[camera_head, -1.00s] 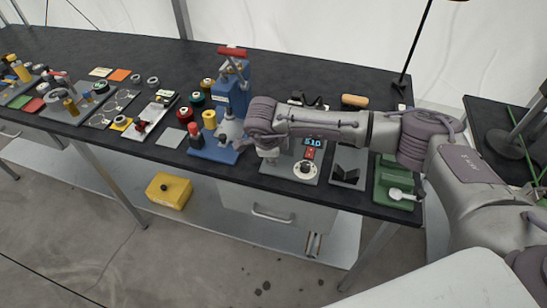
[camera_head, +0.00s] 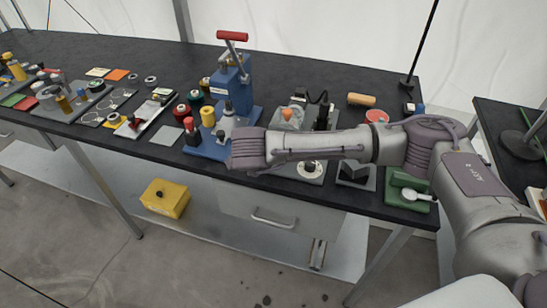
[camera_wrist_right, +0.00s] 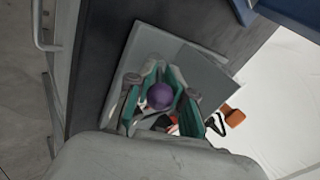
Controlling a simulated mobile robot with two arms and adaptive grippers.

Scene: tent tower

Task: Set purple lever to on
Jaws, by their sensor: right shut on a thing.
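The purple lever's round knob (camera_wrist_right: 160,97) shows in the right wrist view, in front of a grey plate (camera_wrist_right: 150,48). My right gripper (camera_wrist_right: 161,90) has its green-lined fingers on both sides of the knob and is shut on it. In the head view my right arm reaches in from the right, and its wrist end is low over the bench's front edge. It hides the lever and the fingers there. The lever's shaft and any on or off marking cannot be made out. My left gripper is not in view.
A blue press (camera_head: 231,88) with a red handle stands just left of my right wrist on the black bench (camera_head: 330,72). A green device (camera_head: 407,190) sits at the bench's right end. Spools, cards and small fixtures fill the left side. The back of the bench is mostly clear.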

